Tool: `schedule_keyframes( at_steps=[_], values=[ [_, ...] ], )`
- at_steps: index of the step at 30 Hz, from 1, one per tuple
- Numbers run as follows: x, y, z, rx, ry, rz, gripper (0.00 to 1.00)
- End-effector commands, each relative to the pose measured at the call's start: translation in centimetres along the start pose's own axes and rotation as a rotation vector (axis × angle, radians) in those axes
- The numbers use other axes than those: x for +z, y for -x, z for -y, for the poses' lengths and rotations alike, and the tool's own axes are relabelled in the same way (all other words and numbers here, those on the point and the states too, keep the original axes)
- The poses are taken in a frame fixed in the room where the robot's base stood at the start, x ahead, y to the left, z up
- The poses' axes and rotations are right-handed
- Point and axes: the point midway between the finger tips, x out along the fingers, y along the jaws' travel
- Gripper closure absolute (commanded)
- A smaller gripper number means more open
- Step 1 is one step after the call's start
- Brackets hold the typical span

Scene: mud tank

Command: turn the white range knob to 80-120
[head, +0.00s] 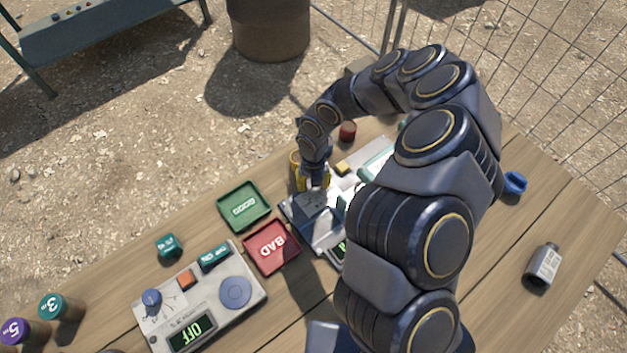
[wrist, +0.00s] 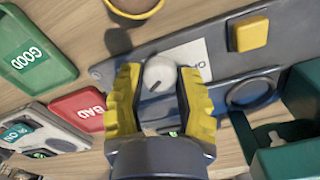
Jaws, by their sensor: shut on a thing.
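The white range knob (wrist: 160,70) is round with a short dark pointer mark on its near side, in the wrist view. It sits on a grey instrument panel (wrist: 225,60) beside a pale label plate (wrist: 188,57). The scale text is mostly hidden, so I cannot read the setting. My gripper (wrist: 160,76) has its yellow fingers on either side of the knob and is shut on it. In the head view my gripper (head: 314,180) is over the instrument (head: 317,225); the knob is hidden there.
A green GOOD tray (head: 245,207) and a red BAD tray (head: 271,247) lie left of the instrument. A second white meter (head: 215,293) reads OFF. A yellow button (wrist: 252,33) and a green box (wrist: 285,143) are close on the right in the wrist view.

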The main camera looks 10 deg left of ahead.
Motion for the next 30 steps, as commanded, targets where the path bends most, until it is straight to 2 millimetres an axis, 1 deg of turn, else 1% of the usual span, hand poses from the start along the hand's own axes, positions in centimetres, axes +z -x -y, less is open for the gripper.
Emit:
schedule_keyframes(
  at_steps=[7,8,9,10,19,22,26,29,30],
  values=[
    [0.0,-0.1,0.0,-0.001,0.001,-0.001,1.0],
    [0.0,-0.1,0.0,-0.001,0.001,-0.001,0.62],
    [0.0,-0.1,0.0,-0.001,0.001,-0.001,0.45],
    [0.0,-0.1,0.0,-0.001,0.001,-0.001,0.36],
    [0.0,0.0,0.0,0.0,0.002,0.0,0.36],
    [0.0,0.3,0.0,0.001,0.001,0.001,0.36],
    [0.2,1.8,-0.1,0.005,0.001,0.005,0.36],
    [0.1,3.4,-0.1,0.003,0.003,0.004,0.36],
    [0.1,4.2,-0.1,0.003,0.003,0.006,0.36]
  ],
)
